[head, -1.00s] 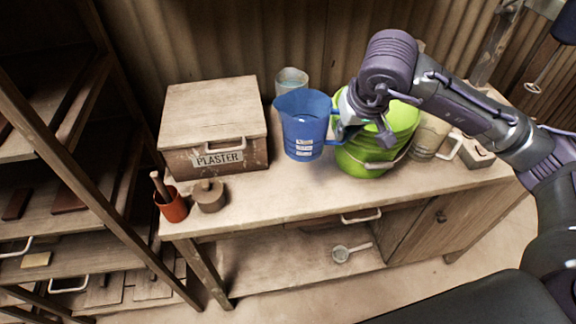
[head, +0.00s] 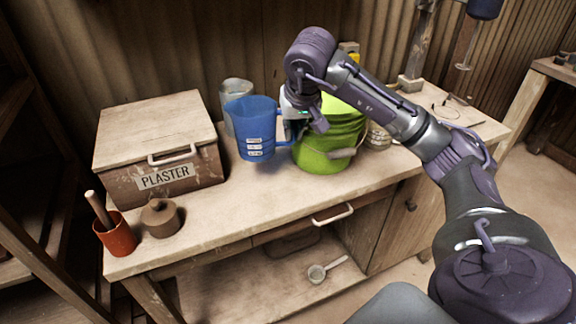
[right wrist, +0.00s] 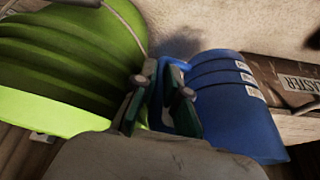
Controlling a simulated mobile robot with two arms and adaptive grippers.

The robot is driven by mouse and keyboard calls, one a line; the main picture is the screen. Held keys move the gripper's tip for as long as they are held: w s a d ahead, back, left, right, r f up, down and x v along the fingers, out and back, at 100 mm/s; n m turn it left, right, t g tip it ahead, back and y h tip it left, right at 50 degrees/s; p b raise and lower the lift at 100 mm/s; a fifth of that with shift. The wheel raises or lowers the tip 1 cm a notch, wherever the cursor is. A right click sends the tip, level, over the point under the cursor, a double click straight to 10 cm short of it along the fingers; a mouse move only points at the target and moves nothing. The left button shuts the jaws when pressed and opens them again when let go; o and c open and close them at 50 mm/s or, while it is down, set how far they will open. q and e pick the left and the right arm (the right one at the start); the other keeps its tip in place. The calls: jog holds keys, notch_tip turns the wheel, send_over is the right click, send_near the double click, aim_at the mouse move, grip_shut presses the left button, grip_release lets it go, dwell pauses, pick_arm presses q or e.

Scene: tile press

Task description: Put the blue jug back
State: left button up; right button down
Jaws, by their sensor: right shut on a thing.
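The blue jug (head: 254,128) has white labels on its front and is upright in the head view, between the plaster box and the green bucket. My right gripper (head: 291,122) comes from the right and is shut on the jug's handle. In the right wrist view, the fingers (right wrist: 163,92) close around the handle and the jug's body (right wrist: 226,105) lies to the right. The jug appears to be a little above the bench, but I cannot tell exactly how far. My left gripper is not in view.
The green bucket (head: 325,152) stands close beside my right gripper. A clear grey container (head: 235,92) stands behind the jug. The plaster box (head: 190,165), a lidded brown pot (head: 161,218) and a red cup (head: 117,237) are left. The bench front (head: 232,213) is bare.

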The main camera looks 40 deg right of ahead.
notch_tip(320, 180, down, 9)
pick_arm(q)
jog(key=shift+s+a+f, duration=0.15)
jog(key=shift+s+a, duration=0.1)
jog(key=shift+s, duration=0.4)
pick_arm(e)
jog(key=shift+a, duration=0.1)
jog(key=shift+f, duration=0.1)
jog(key=c, duration=1.2)
grip_release()
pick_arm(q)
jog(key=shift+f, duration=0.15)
